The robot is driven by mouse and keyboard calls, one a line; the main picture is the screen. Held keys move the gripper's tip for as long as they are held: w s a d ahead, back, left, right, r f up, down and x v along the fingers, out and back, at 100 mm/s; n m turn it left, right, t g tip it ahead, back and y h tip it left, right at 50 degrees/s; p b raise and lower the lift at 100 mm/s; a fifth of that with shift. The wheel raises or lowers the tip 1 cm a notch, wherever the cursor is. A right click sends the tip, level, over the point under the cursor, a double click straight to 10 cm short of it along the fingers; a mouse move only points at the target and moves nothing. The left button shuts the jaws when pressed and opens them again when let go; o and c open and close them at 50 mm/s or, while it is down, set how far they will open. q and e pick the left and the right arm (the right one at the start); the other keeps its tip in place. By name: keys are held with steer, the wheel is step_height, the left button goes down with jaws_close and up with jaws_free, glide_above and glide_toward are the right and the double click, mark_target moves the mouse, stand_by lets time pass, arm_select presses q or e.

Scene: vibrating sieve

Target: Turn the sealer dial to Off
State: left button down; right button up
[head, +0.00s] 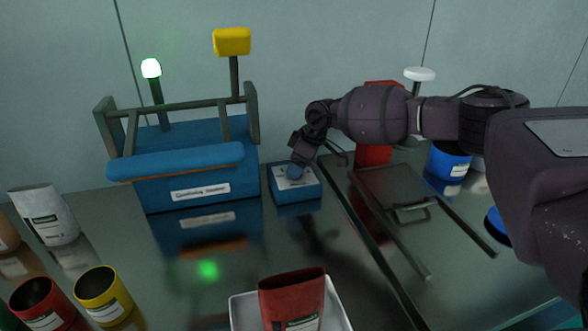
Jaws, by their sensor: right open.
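The sealer (185,170) is a blue machine with a grey frame and a padded blue bar across its front. Its lamp (151,68) glows green. Beside it on the right is a small blue box with a pale top plate (294,183). A blue dial (296,171) stands on that plate, partly hidden by my right gripper. My right gripper (299,163) is open, pointing down at the dial. I cannot tell whether its fingers touch the dial, nor which mark the dial points to. My left gripper is not in view.
A white tray (241,312) with a red pouch (293,297) stands at the front. Red (42,304) and yellow (100,293) cups and a white pouch (45,214) are at the left. A grey hinged frame (398,187) and a blue container (449,162) are at the right.

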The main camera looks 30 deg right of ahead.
steer(key=shift+w+a+f, duration=0.1)
steer(key=shift+w+f, duration=0.05)
steer(key=shift+f, duration=0.3)
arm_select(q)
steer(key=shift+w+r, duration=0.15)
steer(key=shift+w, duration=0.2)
arm_select(e)
steer(key=c, duration=0.9)
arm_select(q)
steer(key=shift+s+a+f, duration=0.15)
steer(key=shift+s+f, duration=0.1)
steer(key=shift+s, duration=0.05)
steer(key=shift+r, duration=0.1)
